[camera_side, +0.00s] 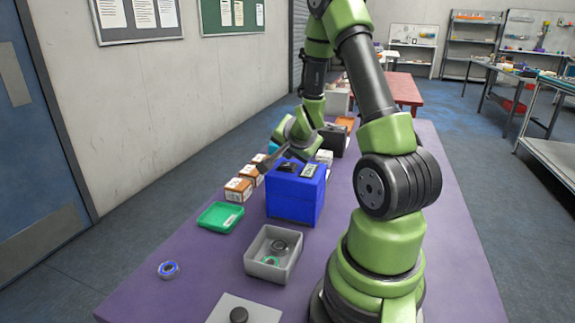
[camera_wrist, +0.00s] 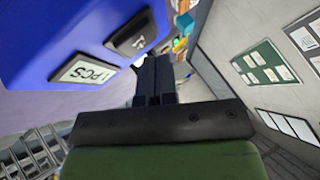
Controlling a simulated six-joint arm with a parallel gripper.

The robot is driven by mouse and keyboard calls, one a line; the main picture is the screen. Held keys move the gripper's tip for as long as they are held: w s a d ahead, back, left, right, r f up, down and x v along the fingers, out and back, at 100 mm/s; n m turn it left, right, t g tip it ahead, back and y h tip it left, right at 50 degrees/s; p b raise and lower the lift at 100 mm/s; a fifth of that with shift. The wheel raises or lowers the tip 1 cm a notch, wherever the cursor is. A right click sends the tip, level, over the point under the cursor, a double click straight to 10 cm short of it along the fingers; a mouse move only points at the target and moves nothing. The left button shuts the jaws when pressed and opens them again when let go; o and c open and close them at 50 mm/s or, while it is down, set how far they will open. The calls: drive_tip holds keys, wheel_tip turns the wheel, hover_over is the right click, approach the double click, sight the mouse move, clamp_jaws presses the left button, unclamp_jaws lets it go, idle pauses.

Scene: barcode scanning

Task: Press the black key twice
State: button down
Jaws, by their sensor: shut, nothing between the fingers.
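The blue box (camera_side: 295,204) stands on the purple table, with a black key (camera_side: 287,167) and a small display (camera_side: 309,171) on its top. In the wrist view the black key (camera_wrist: 137,34) lies on the blue face (camera_wrist: 60,32), beside the pale display (camera_wrist: 86,73), which seems to read 1PCS. My gripper (camera_side: 265,164) is at the left rear of the box, tilted downward. In the wrist view its dark fingers (camera_wrist: 156,64) are together and empty, to the side of the key. A gap shows between fingers and key.
Orange-and-white cartons (camera_side: 238,190) stand left of the box. A green tray (camera_side: 220,217), a grey bin (camera_side: 273,254) holding rings, and a blue tape roll (camera_side: 168,269) lie nearer. Dark items stand behind the box.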

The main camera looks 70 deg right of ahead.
sight(290, 165)
drive_tip(key=shift+f, duration=0.25)
drive_tip(key=shift+f, duration=0.45)
idle(0.6)
drive_tip(key=shift+r, duration=0.85)
drive_tip(key=shift+r, duration=0.1)
drive_tip(key=shift+r, duration=2.45)
